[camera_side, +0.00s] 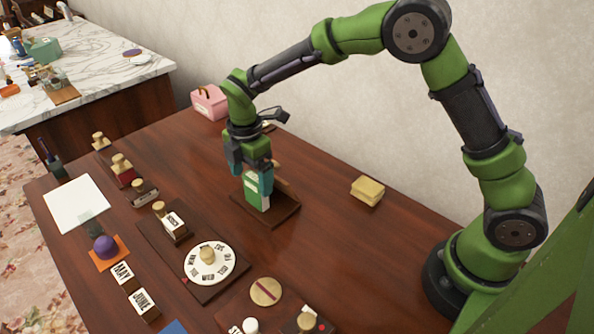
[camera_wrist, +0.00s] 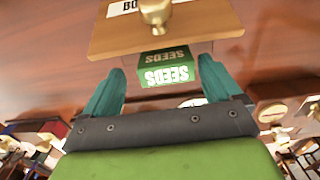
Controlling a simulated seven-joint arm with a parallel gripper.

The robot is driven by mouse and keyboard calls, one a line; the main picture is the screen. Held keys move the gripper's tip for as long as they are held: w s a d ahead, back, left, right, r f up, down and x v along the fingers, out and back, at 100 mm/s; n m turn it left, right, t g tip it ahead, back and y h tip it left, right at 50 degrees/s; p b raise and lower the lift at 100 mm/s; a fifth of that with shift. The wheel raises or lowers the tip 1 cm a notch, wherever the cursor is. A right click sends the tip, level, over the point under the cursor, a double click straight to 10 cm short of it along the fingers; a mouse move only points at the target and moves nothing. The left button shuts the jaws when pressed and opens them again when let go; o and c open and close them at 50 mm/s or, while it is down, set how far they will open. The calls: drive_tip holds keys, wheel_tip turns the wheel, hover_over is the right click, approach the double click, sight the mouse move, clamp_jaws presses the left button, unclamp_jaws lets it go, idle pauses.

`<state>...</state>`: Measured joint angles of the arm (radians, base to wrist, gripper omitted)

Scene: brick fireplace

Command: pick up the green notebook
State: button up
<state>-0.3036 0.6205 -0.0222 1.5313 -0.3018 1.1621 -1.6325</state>
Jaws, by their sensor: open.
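A green block with white "SEEDS" lettering (camera_wrist: 166,66) is the only green notebook-like thing I make out. It stands upright on a dark wooden base (camera_side: 279,212) in the side view, where its green and white face (camera_side: 252,192) shows below my gripper. My gripper (camera_side: 258,180) points down over it, its teal fingers close to its upper part. In the wrist view my gripper (camera_wrist: 161,70) is open, with one finger to each side of the block. I cannot tell whether either finger touches it. The block's top is partly hidden in the side view.
A brown wooden plate with a brass knob (camera_wrist: 155,12) is close by in the wrist view. A yellow block (camera_side: 367,190) lies to the right, a pink box (camera_side: 209,102) behind. A round white dial (camera_side: 210,264) and several stamps stand in front. The table's right side is fairly clear.

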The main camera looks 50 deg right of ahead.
sight(255, 206)
drive_tip(key=shift+s+a+f, duration=0.15)
drive_tip(key=shift+s+f, duration=0.05)
drive_tip(key=shift+f, duration=1.2)
drive_tip(key=shift+s+a+f, duration=0.1)
drive_tip(key=shift+s+f, duration=0.05)
drive_tip(key=shift+f, duration=1.2)
drive_tip(key=shift+c, duration=0.3)
drive_tip(key=c, duration=1)
drive_tip(key=shift+r, duration=0.1)
